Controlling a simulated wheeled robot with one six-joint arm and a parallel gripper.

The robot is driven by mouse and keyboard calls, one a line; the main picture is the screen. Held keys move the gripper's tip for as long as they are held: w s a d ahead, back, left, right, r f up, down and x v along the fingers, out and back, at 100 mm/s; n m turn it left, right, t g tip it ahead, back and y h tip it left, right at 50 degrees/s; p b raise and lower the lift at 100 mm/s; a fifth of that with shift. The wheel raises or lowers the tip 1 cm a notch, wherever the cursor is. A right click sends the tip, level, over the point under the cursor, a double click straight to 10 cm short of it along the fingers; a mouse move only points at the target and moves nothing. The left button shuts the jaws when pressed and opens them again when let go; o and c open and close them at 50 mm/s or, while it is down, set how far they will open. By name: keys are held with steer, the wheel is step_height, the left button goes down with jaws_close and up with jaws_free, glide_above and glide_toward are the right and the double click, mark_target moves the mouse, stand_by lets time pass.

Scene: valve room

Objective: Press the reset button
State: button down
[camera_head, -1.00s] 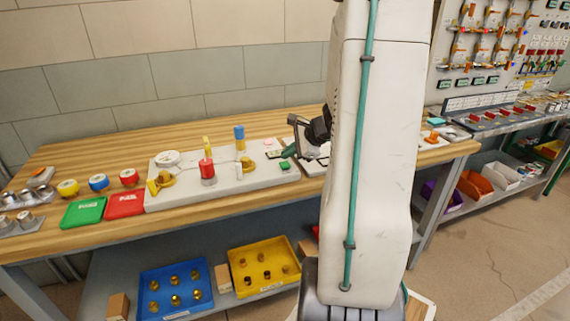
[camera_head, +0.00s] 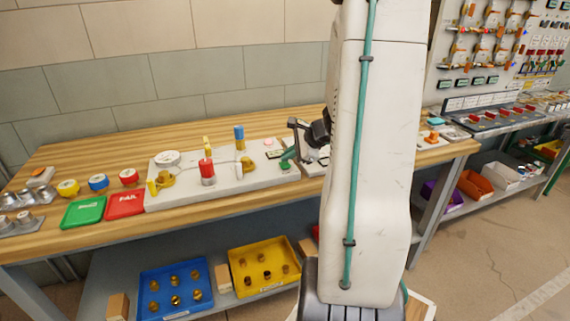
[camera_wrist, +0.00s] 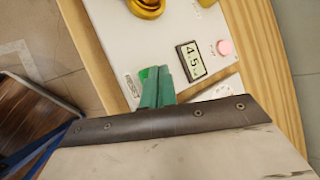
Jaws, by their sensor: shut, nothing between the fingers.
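The green reset button (camera_wrist: 149,73) sits on the white panel (camera_wrist: 185,25) beside a printed RESET label (camera_wrist: 130,86). It shows small in the head view (camera_head: 284,165), on the panel's right end. My gripper (camera_wrist: 157,82), with teal fingers, is shut and empty. In the wrist view its fingertips overlap the button and hide much of it. In the head view my gripper (camera_head: 287,153) is right at the button. I cannot tell whether they touch or whether the button is pressed down.
A display (camera_wrist: 191,61) reading about 4.5 and a pink button (camera_wrist: 225,47) are close by on the panel. A red cylinder (camera_head: 207,172), a blue-topped post (camera_head: 239,138) and yellow valves stand further left. Green (camera_head: 83,212) and red (camera_head: 125,204) trays lie beyond the panel's left end.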

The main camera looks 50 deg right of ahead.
mark_target(288, 164)
steer(key=shift+f, duration=0.5)
stand_by(0.3)
steer(key=shift+r, duration=0.95)
steer(key=shift+r, duration=2.5)
